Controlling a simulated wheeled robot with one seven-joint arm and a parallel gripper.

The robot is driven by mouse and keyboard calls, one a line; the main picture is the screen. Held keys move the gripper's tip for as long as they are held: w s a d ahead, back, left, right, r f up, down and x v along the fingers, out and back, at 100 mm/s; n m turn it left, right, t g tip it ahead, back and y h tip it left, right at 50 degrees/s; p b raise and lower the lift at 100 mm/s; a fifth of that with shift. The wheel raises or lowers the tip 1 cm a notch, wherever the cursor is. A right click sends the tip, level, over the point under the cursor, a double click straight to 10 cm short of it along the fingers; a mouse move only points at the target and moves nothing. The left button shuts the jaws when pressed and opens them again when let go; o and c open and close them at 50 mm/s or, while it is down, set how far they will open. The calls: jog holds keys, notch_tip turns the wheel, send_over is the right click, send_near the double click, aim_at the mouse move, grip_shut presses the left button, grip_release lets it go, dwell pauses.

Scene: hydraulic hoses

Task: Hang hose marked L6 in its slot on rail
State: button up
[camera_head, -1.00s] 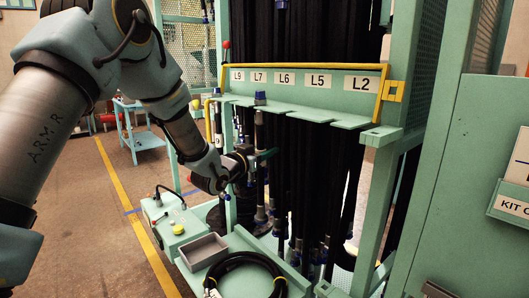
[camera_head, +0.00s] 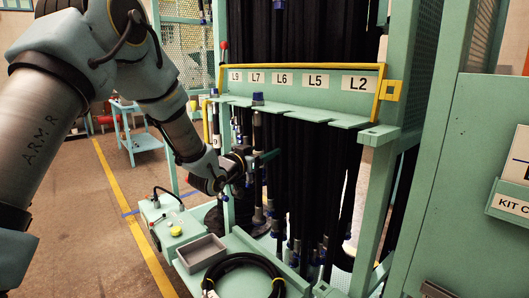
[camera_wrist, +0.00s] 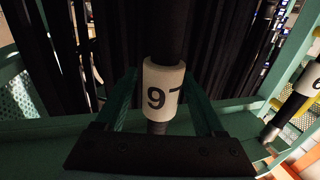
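The held hose (camera_head: 258,132) is black and hangs upright at the front of the rail (camera_head: 300,112). I cannot tell whether the hose is inside a slot. My gripper (camera_head: 266,157) is below the rail, its fingers on both sides of the hose. In the wrist view the fingers close around the white tag (camera_wrist: 164,90), which appears to read L6 upside down.
Several black hoses hang densely behind the rail. A grey bin (camera_head: 202,252) and a coiled hose (camera_head: 243,268) lie below. A green post (camera_head: 375,190) stands right. Another tagged tube (camera_wrist: 292,105) shows in the wrist view.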

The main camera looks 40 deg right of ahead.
jog(key=shift+a+f, duration=0.1)
jog(key=shift+a, duration=0.2)
jog(key=b+v, duration=0.3)
jog(key=v, duration=0.7)
jog(key=shift+a+b, duration=0.15)
jog(key=shift+b, duration=0.15)
jog(key=w+a+f+n+t+y, duration=0.4)
jog(key=w+a+y, duration=0.2)
jog(key=w+a, duration=0.45)
jog(key=w+a+f+n+y, duration=0.1)
jog(key=a+f+n+y, duration=0.15)
jog(key=a, duration=0.65)
jog(key=w+a+f+n+y, duration=0.2)
jog(key=a+y, duration=0.2)
jog(key=a, duration=0.5)
jog(key=s+a+f+n+g+y, duration=0.1)
jog(key=s+a+n+g+y, duration=0.1)
jog(key=s+a, duration=0.5)
jog(key=s+a+f+n+g+y, duration=0.2)
jog(key=s+a, duration=0.5)
jog(key=a, duration=0.7)
jog(key=shift+f+n+g+y, duration=0.3)
jog(key=shift+n+g+y, duration=0.15)
jog(key=shift+n+g, duration=0.6)
